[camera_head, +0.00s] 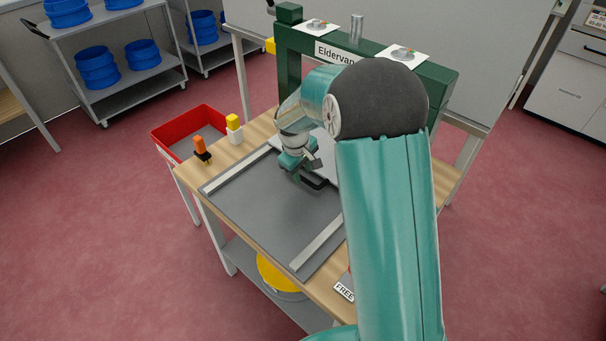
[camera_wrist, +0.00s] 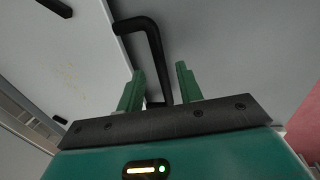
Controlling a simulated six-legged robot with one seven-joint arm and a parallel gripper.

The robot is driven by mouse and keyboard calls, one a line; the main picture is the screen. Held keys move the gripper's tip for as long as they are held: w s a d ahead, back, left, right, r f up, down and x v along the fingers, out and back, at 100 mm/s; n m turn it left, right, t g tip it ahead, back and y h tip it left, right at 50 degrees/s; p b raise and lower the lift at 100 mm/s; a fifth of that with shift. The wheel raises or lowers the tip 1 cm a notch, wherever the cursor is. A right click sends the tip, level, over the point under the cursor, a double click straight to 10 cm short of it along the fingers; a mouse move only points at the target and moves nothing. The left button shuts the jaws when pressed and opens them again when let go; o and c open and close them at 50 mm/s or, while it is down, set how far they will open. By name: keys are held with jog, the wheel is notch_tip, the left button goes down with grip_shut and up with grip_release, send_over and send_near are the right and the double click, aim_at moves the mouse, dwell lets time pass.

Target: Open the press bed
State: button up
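The press stands on a wooden-topped table, with a green frame (camera_head: 290,75) and a sign partly hidden by my arm. A dark grey plate (camera_head: 265,215) with two pale rails lies in front of it. A light panel (camera_head: 327,158), mostly behind my arm, has a black handle (camera_head: 319,184) at its front edge. In the wrist view the black bent handle (camera_wrist: 155,45) stands out from the pale panel (camera_wrist: 75,60). My gripper (camera_head: 303,174) is at the handle. Its green fingers (camera_wrist: 160,84) are apart, with the handle bar showing between them; contact cannot be told.
A red bin (camera_head: 190,118) stands at the table's left, near an orange-topped item (camera_head: 200,147) and a yellow-topped bottle (camera_head: 234,127). A small sign (camera_head: 344,291) is at the front edge. A yellow round item (camera_head: 275,272) sits on the lower shelf. The grey plate's front is clear.

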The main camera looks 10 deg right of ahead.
jog(key=shift+w+d+f, duration=0.1)
jog(key=shift+d+f, duration=0.1)
jog(key=shift+f, duration=0.8)
grip_shut()
jog(key=shift+a, duration=0.1)
jog(key=s+a, duration=0.4)
jog(key=a, duration=0.2)
jog(key=s+a, duration=0.4)
jog(key=a, duration=0.2)
jog(key=s+a, duration=0.4)
jog(key=a, duration=0.1)
jog(key=shift+a, duration=0.4)
grip_release()
